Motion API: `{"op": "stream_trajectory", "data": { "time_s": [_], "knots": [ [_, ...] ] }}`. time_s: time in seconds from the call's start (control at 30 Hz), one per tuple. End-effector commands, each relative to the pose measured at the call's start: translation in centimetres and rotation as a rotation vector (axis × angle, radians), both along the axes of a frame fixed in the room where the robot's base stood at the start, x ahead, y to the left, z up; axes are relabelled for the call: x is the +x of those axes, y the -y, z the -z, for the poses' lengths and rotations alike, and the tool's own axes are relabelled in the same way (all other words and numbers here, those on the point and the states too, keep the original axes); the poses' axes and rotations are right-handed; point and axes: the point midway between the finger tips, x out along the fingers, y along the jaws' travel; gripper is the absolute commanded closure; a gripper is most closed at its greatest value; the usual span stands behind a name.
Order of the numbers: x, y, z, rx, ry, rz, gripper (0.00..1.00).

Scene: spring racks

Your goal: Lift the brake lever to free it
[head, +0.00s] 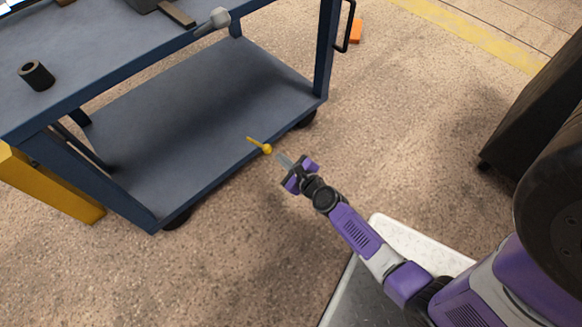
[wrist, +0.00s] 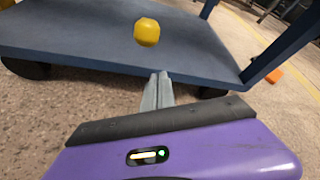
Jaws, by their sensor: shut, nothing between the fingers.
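The brake lever is a thin yellow bar with a round yellow knob (head: 266,149) at its end. It sticks out at the near edge of the blue cart's lower shelf (head: 205,115). In the wrist view the knob (wrist: 147,32) shows large, above and slightly left of my fingertips. My gripper (head: 281,158) is shut and empty, its fingers pointing at the knob from the right and a little below. In the wrist view the shut fingers (wrist: 162,76) seem apart from the knob. The bar behind the knob is hidden in the wrist view.
The cart's top (head: 90,50) carries a dark hollow cylinder (head: 36,75) and a grey tool-like part (head: 213,22) overhanging its edge. A yellow block (head: 50,188) stands by the cart's left leg. An orange object (head: 356,31) lies beyond.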

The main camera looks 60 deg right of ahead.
Motion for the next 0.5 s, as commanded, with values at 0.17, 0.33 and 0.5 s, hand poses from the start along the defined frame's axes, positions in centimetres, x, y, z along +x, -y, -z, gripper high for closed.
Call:
{"op": "stream_trajectory", "data": {
  "time_s": [0.17,0.33,0.5],
  "knots": [
    [1.1,-0.3,-1.7,0.001,0.000,0.001,1.00],
    [1.4,-1.0,-2.8,0.001,0.000,0.001,1.00],
    [1.5,-1.3,-3.2,0.000,-0.001,0.000,1.00]
  ]
}}
